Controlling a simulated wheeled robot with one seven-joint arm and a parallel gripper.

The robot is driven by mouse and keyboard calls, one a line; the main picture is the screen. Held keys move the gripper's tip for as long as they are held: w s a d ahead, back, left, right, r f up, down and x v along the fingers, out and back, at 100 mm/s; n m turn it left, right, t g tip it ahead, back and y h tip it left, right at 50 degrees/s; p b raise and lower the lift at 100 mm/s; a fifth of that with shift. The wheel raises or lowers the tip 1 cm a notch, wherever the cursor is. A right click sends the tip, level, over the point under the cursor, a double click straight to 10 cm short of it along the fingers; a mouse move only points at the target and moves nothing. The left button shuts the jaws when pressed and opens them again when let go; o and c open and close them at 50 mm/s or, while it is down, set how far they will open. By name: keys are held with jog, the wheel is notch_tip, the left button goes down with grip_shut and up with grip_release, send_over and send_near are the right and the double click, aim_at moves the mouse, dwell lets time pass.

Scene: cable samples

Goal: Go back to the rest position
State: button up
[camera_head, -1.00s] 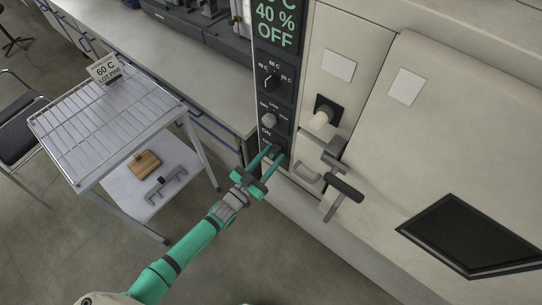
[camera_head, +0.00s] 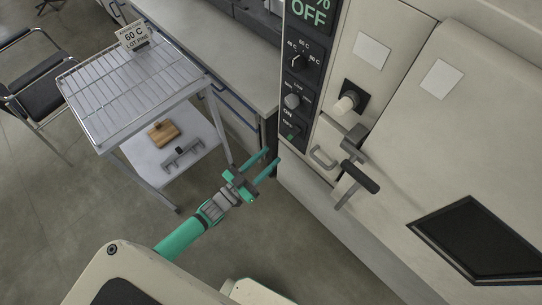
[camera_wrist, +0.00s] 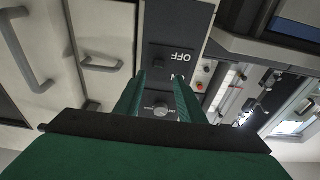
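My gripper (camera_head: 265,165) is green with two long parallel fingers. It is open and empty, in the air a little short of the lower end of the dark control panel (camera_head: 297,75). In the wrist view the two fingers (camera_wrist: 160,92) stand apart with the panel and a round knob (camera_wrist: 161,110) visible between them. The fingers do not touch the panel in the head view.
A wire-shelf cart (camera_head: 130,100) with a "60 C LOT PINE" sign (camera_head: 133,36) stands left. Its lower shelf holds a wooden block (camera_head: 163,133) and a grey rack (camera_head: 182,155). The large cabinet with door handle (camera_head: 357,182) is right. A chair (camera_head: 40,95) is far left. Floor below is open.

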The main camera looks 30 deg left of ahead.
dwell(0.3)
jog(key=shift+s+d, duration=0.1)
jog(key=s+d+g+y, duration=0.1)
jog(key=s+d, duration=0.2)
jog(key=s, duration=0.3)
jog(key=s+d+f+y, duration=0.1)
jog(key=s+d, duration=0.1)
jog(key=s, duration=0.4)
jog(key=s+d+g+y, duration=0.1)
jog(key=s+d, duration=0.2)
jog(key=s, duration=0.3)
jog(key=s+d+r+n+y, duration=0.2)
jog(key=s+d+r, duration=0.1)
jog(key=d, duration=0.3)
jog(key=s+d+r+n+g+y, duration=0.1)
jog(key=s+d+r, duration=0.3)
jog(key=d+r, duration=0.2)
jog(key=shift+s+d+n+y, duration=0.2)
jog(key=shift+d+n+y, duration=0.1)
jog(key=shift+n+y, duration=0.1)
